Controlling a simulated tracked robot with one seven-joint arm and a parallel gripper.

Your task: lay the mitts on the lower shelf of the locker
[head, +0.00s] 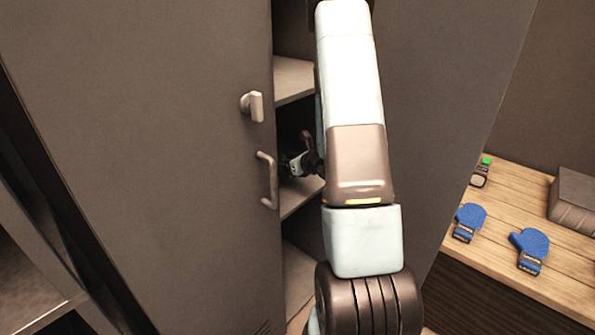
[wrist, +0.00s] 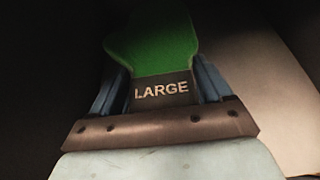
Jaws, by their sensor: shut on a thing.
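My gripper (wrist: 158,84) is shut on a green mitt (wrist: 150,45) by its dark cuff, which reads LARGE. In the head view my gripper (head: 301,160) is inside the opening of the locker (head: 438,75), above a middle shelf (head: 299,194); my arm hides part of it, and the mitt is not clear there. Two blue mitts (head: 469,222) (head: 530,249) with dark labelled cuffs lie on the wooden table. An upper shelf (head: 293,80) and a bottom surface (head: 297,285) also show in the locker.
The locker door (head: 150,150), with a latch (head: 252,105) and a bar handle (head: 267,180), stands just left of the opening. Another shelf unit (head: 35,290) is at far left.

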